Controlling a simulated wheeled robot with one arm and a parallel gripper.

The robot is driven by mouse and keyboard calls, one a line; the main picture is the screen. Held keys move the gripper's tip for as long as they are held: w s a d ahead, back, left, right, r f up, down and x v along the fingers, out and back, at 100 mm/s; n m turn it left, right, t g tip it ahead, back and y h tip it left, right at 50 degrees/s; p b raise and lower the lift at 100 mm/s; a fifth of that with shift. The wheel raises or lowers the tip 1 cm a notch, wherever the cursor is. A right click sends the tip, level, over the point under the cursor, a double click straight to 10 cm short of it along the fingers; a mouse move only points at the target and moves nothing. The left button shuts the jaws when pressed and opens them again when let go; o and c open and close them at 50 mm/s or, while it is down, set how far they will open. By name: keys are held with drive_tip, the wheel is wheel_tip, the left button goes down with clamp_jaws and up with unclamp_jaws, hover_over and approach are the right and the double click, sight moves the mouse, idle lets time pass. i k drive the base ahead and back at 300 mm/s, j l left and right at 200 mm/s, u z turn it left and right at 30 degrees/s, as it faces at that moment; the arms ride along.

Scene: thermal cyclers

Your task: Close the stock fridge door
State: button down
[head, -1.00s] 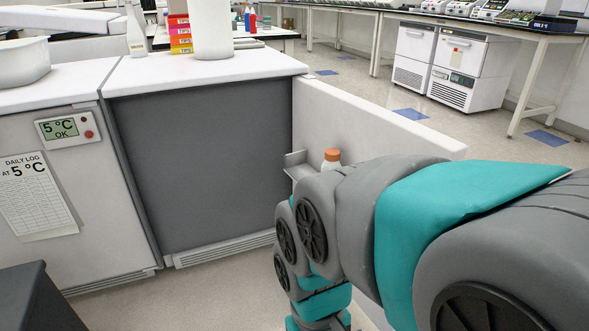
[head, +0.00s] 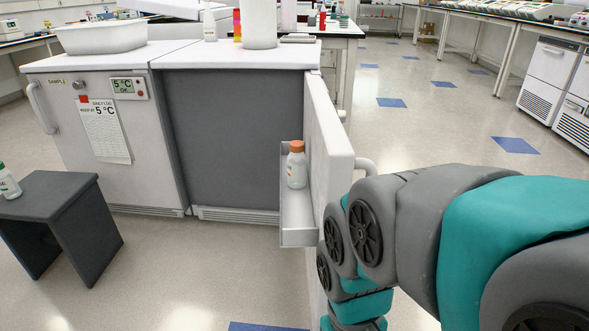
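The stock fridge appears to be the right-hand unit under the white counter, with a dark grey front area (head: 225,135). Its white door (head: 325,130) stands wide open, hinged at the unit's right side and pointing towards me. A grey door shelf (head: 298,228) on its inner face holds a white bottle with an orange cap (head: 296,168), upright. A white handle (head: 365,164) shows on the door's outer side. My grey and teal arm is to the right of the door and covers part of it. My gripper is not visible; whether the arm touches the door cannot be told.
The left-hand fridge (head: 75,150), labelled sample, is shut. A dark stool (head: 50,200) with a bottle (head: 8,183) stands at the left. White appliances (head: 550,80) stand under the far right bench.

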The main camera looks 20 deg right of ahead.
sight(333, 162)
drive_tip(key=i+l+u, duration=0.1)
drive_tip(key=l, duration=0.35)
drive_tip(key=i+l+u, duration=0.1)
drive_tip(key=l, duration=0.4)
drive_tip(key=i+l+u, duration=0.1)
drive_tip(key=l, duration=0.4)
drive_tip(key=k, duration=0.55)
drive_tip(key=k+z, duration=0.3)
drive_tip(key=i+j, duration=0.05)
drive_tip(key=i, duration=0.05)
